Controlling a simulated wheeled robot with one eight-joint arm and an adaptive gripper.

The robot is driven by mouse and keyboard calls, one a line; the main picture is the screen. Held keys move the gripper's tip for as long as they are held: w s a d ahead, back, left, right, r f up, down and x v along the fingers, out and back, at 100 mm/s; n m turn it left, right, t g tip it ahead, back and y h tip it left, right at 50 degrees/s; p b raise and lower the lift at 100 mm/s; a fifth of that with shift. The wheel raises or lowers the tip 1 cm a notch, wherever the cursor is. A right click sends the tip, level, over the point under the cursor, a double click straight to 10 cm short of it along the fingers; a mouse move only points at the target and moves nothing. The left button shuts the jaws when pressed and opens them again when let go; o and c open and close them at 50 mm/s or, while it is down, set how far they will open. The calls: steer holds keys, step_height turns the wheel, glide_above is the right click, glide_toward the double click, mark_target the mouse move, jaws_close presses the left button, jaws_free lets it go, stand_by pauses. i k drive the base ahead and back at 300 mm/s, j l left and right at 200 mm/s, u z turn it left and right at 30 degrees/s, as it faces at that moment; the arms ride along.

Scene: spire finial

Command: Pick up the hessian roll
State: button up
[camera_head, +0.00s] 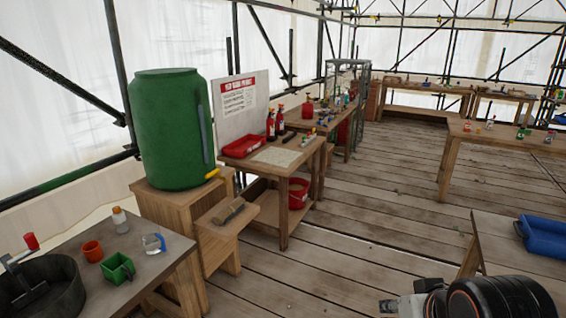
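I cannot pick out a hessian roll with certainty. A small grey-brown elongated object (229,211) lies on the low wooden step below the green barrel; it is too small to tell if it is the roll. Part of my arm, black with an orange ring, shows at the bottom right edge. Grey parts at its left end (408,304) may belong to my gripper, but no fingertips can be made out. Nothing is seen held there, and these parts are well apart from the step.
A green barrel (170,130) stands on a wooden stand at left. Cups and a green scoop (118,268) sit on the near-left table. Benches with red bottles and a red tray (245,146) line the left. A blue tray (541,236) is at right. The middle plank floor is clear.

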mark_target(223, 217)
steer(key=i+l, duration=0.15)
steer(key=i, duration=0.45)
steer(key=i+l, duration=0.15)
steer(key=i, duration=0.5)
steer(key=i+l, duration=0.15)
steer(key=i, duration=0.45)
steer(key=i+l+u, duration=0.2)
steer(key=i+u, duration=0.2)
steer(key=i+l+u, duration=1.3)
steer(key=l, duration=0.35)
steer(key=k, duration=0.05)
